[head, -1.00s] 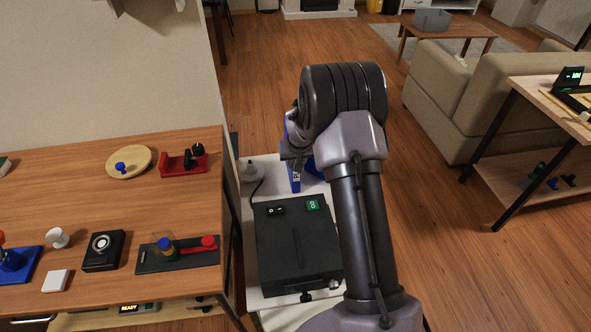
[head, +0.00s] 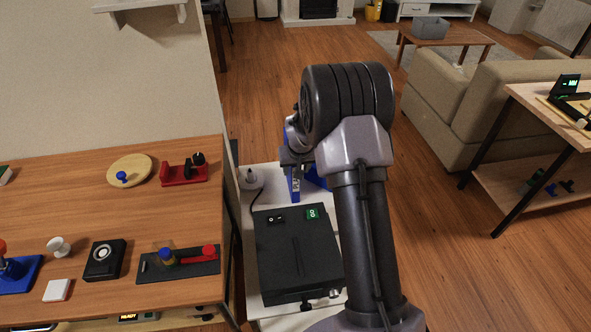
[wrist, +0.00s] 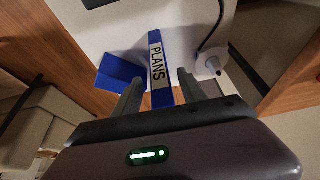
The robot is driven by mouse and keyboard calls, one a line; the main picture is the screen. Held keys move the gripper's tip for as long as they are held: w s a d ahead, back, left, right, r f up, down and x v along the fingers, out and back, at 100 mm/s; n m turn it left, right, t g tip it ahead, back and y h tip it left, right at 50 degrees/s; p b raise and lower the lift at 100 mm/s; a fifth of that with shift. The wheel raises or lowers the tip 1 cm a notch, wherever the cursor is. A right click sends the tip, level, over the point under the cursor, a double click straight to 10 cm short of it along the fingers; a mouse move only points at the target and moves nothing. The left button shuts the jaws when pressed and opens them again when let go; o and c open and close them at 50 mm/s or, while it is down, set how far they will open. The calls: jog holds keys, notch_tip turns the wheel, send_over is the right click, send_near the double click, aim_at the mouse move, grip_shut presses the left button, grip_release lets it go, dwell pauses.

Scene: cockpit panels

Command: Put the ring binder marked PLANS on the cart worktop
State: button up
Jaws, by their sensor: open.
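The ring binder marked PLANS (wrist: 158,62) is blue, with a white label on its spine. It stands on the white cart worktop (wrist: 90,28). In the head view the binder (head: 295,188) shows below my wrist, partly hidden by my arm. My gripper (wrist: 158,78) is open, with one finger on each side of the binder's spine in the wrist view. I cannot tell whether either finger touches it. A second blue piece (wrist: 120,70) sits just left of the spine; I cannot tell if it is part of the binder.
A black box (head: 298,260) with a switch and a green display fills the near part of the cart. A small white item with a cable (head: 250,180) stands left of the binder. A wooden bench (head: 90,215) with several devices adjoins the cart at left. Open floor lies right.

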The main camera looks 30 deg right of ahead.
jog(key=s+a+r+p, duration=0.1)
jog(key=s+a+r, duration=0.35)
jog(key=r, duration=0.35)
jog(key=s+a+r+y+p, duration=0.1)
jog(key=s+a+r, duration=0.2)
jog(key=s+r, duration=0.35)
jog(key=s+a+r, duration=0.3)
jog(key=a+r, duration=0.1)
jog(key=r, duration=0.6)
jog(key=s+a+r+y, duration=0.1)
jog(key=s+a, duration=0.3)
jog(key=s, duration=0.6)
jog(key=s+a+r+m+t+y, duration=0.1)
jog(key=s+a+r, duration=0.2)
jog(key=s, duration=0.7)
jog(key=shift+s+a, duration=0.3)
jog(key=shift+a, duration=0.75)
jog(key=shift+a, duration=0.1)
